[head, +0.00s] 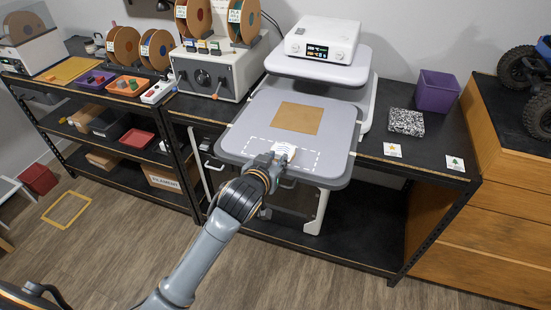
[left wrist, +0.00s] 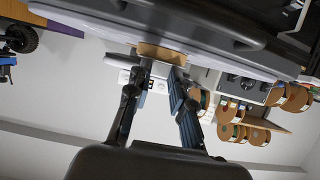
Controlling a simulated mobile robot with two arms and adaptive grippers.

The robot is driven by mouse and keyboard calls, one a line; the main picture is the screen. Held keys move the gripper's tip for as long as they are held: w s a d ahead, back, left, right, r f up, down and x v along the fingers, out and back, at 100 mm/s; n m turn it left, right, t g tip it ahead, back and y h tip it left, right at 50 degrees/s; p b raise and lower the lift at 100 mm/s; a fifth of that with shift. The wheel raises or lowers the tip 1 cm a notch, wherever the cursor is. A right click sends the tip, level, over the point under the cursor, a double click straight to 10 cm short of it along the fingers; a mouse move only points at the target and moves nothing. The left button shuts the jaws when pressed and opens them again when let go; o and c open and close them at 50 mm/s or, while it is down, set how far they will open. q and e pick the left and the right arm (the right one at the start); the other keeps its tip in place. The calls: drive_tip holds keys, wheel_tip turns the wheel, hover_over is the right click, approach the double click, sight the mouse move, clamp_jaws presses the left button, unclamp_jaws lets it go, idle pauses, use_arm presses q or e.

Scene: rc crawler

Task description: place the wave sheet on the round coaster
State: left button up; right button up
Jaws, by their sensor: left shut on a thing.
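My left gripper (head: 272,160) is low over the front part of the grey press plate (head: 331,158), inside its dashed white outline. It is shut on a small white piece with faint wavy marks, which I take as the wave sheet (head: 285,149). The fingers hide part of it. In the left wrist view, the two fingers (left wrist: 157,80) close around a thin pale edge just beside the plate's edge (left wrist: 220,35). I cannot make out a separate round coaster; it may be hidden at the gripper. My right gripper is not in view.
A tan square (head: 297,118) lies on the plate, below the raised upper part of the white press (head: 322,39). A star card (head: 393,150), a tree card (head: 455,163), a speckled block (head: 406,122) and a purple bin (head: 437,91) stand to the right. Spools (head: 123,47) stand left.

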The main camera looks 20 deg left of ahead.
use_arm(q)
drive_tip(key=o, duration=0.6)
drive_tip(key=shift+o, duration=0.7)
drive_tip(key=shift+w+a+f, duration=0.1)
drive_tip(key=shift+w, duration=0.05)
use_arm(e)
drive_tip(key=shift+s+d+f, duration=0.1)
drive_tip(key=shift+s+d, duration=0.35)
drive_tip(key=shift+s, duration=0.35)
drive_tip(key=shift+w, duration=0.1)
use_arm(q)
drive_tip(key=shift+r, duration=0.3)
drive_tip(key=shift+s, duration=0.5)
drive_tip(key=b+v, duration=0.1)
drive_tip(key=v, duration=1)
drive_tip(key=shift+b, duration=0.35)
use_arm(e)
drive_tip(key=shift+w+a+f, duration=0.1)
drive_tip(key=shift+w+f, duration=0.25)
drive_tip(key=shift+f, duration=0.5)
use_arm(q)
drive_tip(key=shift+r, duration=0.15)
